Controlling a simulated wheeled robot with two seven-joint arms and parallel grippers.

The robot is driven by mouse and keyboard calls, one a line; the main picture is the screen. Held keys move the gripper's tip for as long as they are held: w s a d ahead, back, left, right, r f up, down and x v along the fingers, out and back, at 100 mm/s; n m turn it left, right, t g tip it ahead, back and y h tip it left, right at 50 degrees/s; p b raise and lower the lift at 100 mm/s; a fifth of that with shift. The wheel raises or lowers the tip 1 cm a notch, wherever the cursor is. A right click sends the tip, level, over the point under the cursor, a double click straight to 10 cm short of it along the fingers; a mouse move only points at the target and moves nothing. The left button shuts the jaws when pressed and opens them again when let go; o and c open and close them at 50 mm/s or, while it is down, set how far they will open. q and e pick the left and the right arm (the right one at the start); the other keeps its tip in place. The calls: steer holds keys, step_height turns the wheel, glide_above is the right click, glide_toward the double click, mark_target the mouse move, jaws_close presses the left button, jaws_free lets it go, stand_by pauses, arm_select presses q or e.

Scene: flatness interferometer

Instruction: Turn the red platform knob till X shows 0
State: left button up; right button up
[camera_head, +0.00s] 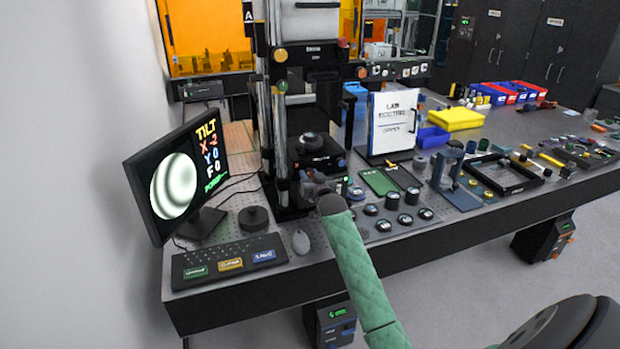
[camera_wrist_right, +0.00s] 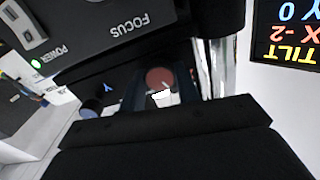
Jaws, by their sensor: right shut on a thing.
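The monitor (camera_head: 181,177) at the left in the head view reads TILT X -2, Y 0, F 0 beside a round fringe picture. The same readout shows upside down in the right wrist view (camera_wrist_right: 288,30). The red platform knob (camera_wrist_right: 158,77), with a white mark, sits between the dark fingers of my right gripper (camera_wrist_right: 160,92), which is shut on it. In the head view my right gripper (camera_head: 318,188) is at the lower front of the interferometer (camera_head: 307,110) and largely hides the knob. My left gripper is not in view.
A blue knob (camera_wrist_right: 92,107) near a Y label is beside the red one. The FOCUS panel (camera_wrist_right: 115,28) is close by. A keyboard (camera_head: 228,262), a mouse (camera_head: 300,242) and several small dark round pieces (camera_head: 392,200) lie on the bench around the gripper.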

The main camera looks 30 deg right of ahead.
steer(key=shift+m, duration=2.1)
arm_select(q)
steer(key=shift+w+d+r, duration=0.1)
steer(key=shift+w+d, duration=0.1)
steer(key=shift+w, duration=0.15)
arm_select(e)
steer(key=o, duration=1)
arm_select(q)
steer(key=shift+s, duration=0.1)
